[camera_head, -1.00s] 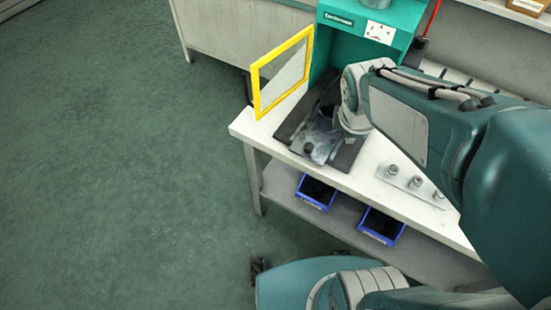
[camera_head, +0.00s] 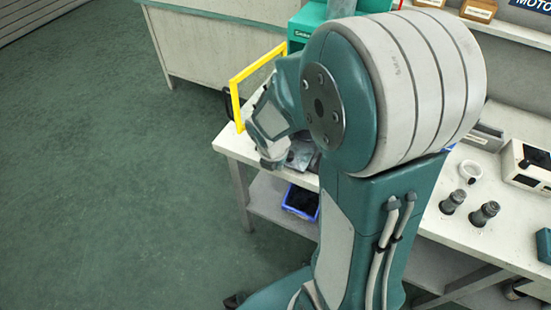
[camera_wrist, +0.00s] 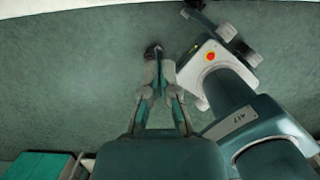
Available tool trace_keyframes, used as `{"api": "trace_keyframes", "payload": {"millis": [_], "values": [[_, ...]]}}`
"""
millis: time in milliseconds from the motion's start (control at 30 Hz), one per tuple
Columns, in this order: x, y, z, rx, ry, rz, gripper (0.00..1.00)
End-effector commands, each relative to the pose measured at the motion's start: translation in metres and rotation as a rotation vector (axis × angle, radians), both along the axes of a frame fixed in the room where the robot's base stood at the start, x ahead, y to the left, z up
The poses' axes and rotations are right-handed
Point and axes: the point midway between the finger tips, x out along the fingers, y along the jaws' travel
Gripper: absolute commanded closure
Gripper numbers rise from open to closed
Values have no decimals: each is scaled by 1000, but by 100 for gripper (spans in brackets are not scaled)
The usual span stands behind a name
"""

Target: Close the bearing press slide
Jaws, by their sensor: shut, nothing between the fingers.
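The teal bearing press (camera_head: 308,18) stands at the back of the bench in the head view, mostly hidden behind my arm. Its yellow-framed guard (camera_head: 235,105) stands upright at its left. My arm covers the bench area in front of the press. Only a small dark grey patch shows beside my wrist, and I cannot tell how far out the slide is. My gripper (camera_wrist: 157,62) shows in the wrist view with its fingertips together and nothing between them. It points at the green floor there, apart from any slide or handle. Its fingers are not clear in the head view.
The white bench (camera_head: 232,142) runs to the right, with two grey fittings (camera_head: 484,213), a white ring (camera_head: 470,170) and a white instrument (camera_head: 528,165) on it. A blue bin (camera_head: 300,202) sits on the lower shelf. The floor (camera_head: 110,190) at left is clear.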

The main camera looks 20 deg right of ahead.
Motion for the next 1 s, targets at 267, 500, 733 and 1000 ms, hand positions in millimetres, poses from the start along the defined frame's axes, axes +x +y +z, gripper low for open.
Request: {"api": "trace_keyframes", "payload": {"millis": [267, 500, 733, 1000], "values": [[6, -9, -44, 0, 5, -2, 100], [26, -33, -49, 1, -1, -5, 100], [32, -41, -48, 0, -1, -3, 100], [32, -41, -48, 0, 0, -2, 100]]}}
